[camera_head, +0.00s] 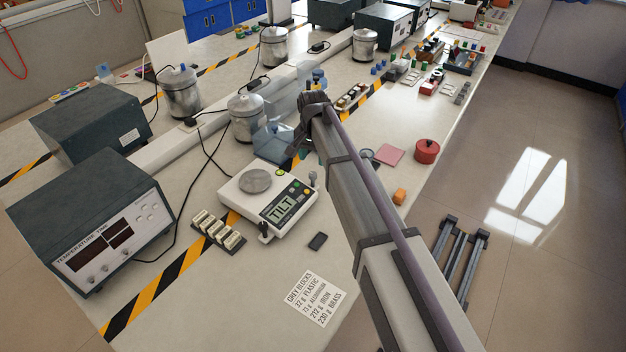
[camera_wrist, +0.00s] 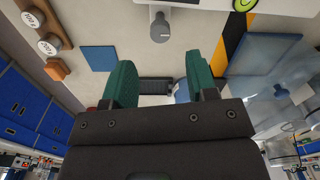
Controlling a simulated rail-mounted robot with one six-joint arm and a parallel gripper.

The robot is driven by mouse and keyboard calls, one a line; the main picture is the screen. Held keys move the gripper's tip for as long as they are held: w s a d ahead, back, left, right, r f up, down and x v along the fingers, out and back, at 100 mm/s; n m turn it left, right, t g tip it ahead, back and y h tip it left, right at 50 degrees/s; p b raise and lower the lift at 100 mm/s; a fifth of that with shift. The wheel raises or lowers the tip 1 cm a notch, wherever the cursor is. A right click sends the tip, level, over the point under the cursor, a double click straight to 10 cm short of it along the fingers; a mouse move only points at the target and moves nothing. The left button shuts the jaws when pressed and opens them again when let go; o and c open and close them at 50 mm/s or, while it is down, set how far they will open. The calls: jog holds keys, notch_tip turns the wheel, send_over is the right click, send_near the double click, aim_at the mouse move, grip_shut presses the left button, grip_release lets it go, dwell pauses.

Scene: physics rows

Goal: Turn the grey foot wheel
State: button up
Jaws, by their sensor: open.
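The white balance (camera_head: 240,205) stands on the bench with a round grey pan, and its display reads "TILT". A grey foot wheel (camera_head: 312,178) sticks out at its right corner, and a darker foot (camera_head: 264,236) shows at its front corner. In the wrist view a grey foot wheel (camera_wrist: 160,28) hangs by the balance's edge (camera_wrist: 190,3) at the top middle. My gripper (camera_wrist: 157,62) has two teal fingers spread apart with nothing held between them. The wheel lies beyond the fingertips, apart from them. In the head view my arm hides most of the fingers.
A clear bluish box (camera_wrist: 262,52) stands right of the fingers. An orange block (camera_head: 399,197), a pink pad (camera_head: 389,154) and a red cylinder (camera_head: 427,151) lie right of my arm. A small dark block (camera_head: 318,241) and a card (camera_head: 315,298) lie before the balance.

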aim_at(313, 174)
notch_tip(313, 174, down, 7)
jog(key=b, duration=0.5)
jog(key=shift+r, duration=0.2)
jog(key=shift+c, duration=0.2)
jog(key=c, duration=0.9)
